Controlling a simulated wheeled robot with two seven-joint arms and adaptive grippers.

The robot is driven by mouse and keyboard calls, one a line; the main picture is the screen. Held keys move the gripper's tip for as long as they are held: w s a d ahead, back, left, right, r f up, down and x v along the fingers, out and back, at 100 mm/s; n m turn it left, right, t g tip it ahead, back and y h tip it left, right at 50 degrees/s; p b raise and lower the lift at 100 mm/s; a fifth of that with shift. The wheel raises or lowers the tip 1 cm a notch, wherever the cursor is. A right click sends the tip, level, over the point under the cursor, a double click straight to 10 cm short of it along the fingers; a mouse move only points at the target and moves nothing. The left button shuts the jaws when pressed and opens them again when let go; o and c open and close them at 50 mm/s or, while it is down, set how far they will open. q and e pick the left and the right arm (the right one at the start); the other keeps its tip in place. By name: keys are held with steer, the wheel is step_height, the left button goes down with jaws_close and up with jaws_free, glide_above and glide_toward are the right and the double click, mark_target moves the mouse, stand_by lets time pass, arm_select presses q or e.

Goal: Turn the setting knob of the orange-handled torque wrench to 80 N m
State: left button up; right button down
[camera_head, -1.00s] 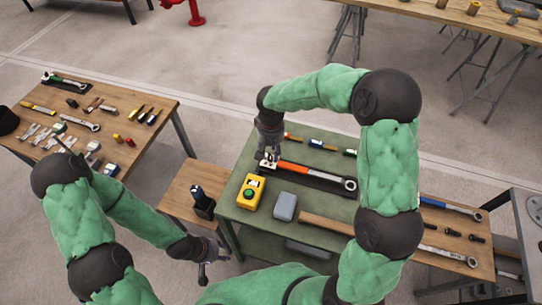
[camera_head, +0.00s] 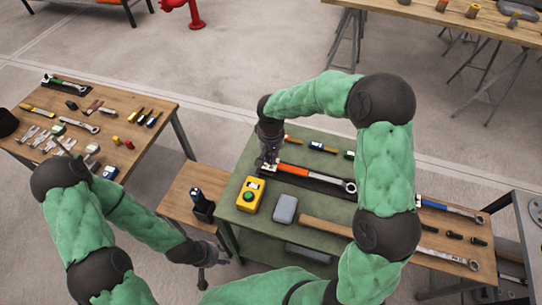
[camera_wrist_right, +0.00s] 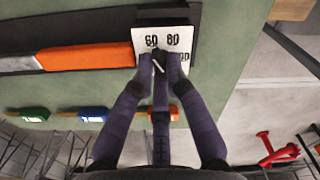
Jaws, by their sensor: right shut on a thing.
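The torque wrench with the orange handle (camera_head: 292,170) lies in a dark tray on the green table. In the right wrist view its handle (camera_wrist_right: 88,56) runs in from the left, and a white scale plate (camera_wrist_right: 172,36) at its end reads 60 and 80, with another number partly covered at the right. My right gripper (camera_wrist_right: 160,63) has its fingertips shut on the small setting knob (camera_wrist_right: 158,67) just below the numbers. The knob is mostly hidden; a pale mark on it seems to tilt up-left. My left gripper (camera_head: 212,257) hangs apart from the table, its fingers unclear.
A wooden table with tools (camera_head: 150,104) stands at the left.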

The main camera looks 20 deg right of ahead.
steer(key=shift+m, duration=0.3)
steer(key=m+b, duration=0.1)
steer(key=m, duration=0.7)
steer(key=m+b, duration=0.1)
steer(key=m, duration=0.2)
steer(key=shift+s+a, duration=0.15)
stand_by(0.5)
steer(key=c, duration=1.2)
jaws_free()
steer(key=shift+c, duration=0.2)
